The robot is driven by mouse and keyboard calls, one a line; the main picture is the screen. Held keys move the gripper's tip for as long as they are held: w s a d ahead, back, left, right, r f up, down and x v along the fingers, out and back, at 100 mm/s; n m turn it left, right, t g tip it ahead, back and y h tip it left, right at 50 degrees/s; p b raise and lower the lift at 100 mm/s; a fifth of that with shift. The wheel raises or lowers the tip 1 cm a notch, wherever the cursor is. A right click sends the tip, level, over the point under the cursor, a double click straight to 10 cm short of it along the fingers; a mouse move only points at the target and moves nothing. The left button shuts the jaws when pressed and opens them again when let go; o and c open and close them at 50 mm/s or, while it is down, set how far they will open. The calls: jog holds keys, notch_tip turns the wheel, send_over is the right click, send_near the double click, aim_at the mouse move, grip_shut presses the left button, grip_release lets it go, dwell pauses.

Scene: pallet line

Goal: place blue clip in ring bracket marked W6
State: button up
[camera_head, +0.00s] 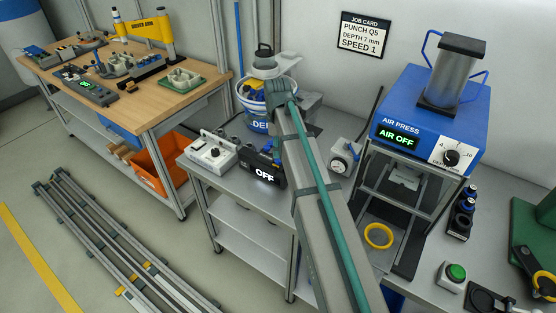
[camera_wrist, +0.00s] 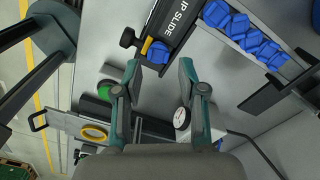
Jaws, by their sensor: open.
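In the wrist view my gripper (camera_wrist: 159,68) is open, with a clear gap between its two dark fingertips and nothing between them. A single blue clip (camera_wrist: 155,52) sits at the end of a dark slide (camera_wrist: 175,22) whose visible lettering reads "IP SLIDE", just beyond the fingertips. Several more blue clips (camera_wrist: 245,35) lie in a trough at the upper right. I cannot read a W6 mark in either view, and I cannot pick out the ring bracket.
The air press (camera_head: 428,118) stands on the right bench, reading "AIR OFF". A yellow ring (camera_head: 378,236) lies at its foot and a green button box (camera_head: 454,275) sits nearby. A blue-striped bucket (camera_head: 256,112) and a black box reading "OFF" (camera_head: 264,168) stand left of my arm.

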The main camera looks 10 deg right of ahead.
aim_at(278, 161)
jog(key=shift+s+f+p, duration=0.1)
jog(key=shift+f+p, duration=0.75)
jog(key=shift+f, duration=1.3)
jog(key=c, duration=0.6)
jog(key=shift+r, duration=0.1)
